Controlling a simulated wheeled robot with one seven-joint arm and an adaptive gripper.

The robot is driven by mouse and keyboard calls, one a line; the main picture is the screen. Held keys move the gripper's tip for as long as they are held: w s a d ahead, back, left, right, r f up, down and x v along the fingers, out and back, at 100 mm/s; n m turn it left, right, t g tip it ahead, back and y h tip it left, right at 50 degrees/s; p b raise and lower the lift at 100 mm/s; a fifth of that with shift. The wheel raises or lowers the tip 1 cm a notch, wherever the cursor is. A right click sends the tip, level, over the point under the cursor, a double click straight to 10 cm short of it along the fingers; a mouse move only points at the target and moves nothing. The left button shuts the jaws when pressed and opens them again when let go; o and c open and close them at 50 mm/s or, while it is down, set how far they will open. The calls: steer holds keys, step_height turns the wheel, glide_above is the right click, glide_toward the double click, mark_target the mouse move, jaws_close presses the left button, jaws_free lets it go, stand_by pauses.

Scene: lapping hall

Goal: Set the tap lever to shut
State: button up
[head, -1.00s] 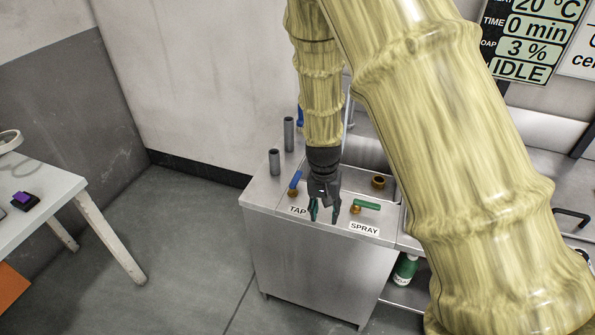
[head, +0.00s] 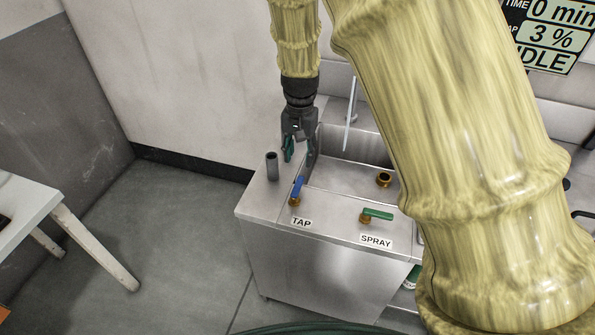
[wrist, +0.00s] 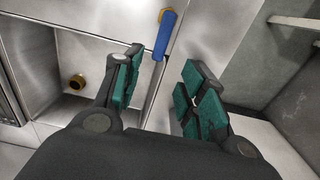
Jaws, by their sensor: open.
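The tap lever (head: 298,187) has a blue handle on a brass valve, behind the TAP label (head: 301,222) at the left front of the sink cabinet. Its handle points back, away from the label, tilted slightly right. My gripper (head: 299,149) is open and empty, above the cabinet top and behind the lever in the head view. In the wrist view the blue lever (wrist: 165,36) shows beyond and between the open fingers (wrist: 158,84), apart from them. The green spray lever (head: 377,214) sits to the right, its handle pointing right, above the SPRAY label (head: 376,241).
A grey upright cylinder (head: 272,166) stands left of my gripper on the cabinet top. The sink basin (head: 345,178) with a brass drain fitting (head: 384,179) lies to the right. A thin upright pipe (head: 350,115) rises behind. A white table (head: 28,212) is far left; floor between is clear.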

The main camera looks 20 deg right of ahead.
mark_target(300, 180)
steer(key=shift+s+f+p, duration=0.15)
steer(key=shift+f+p, duration=0.75)
steer(key=shift+f, duration=3.9)
jaws_close()
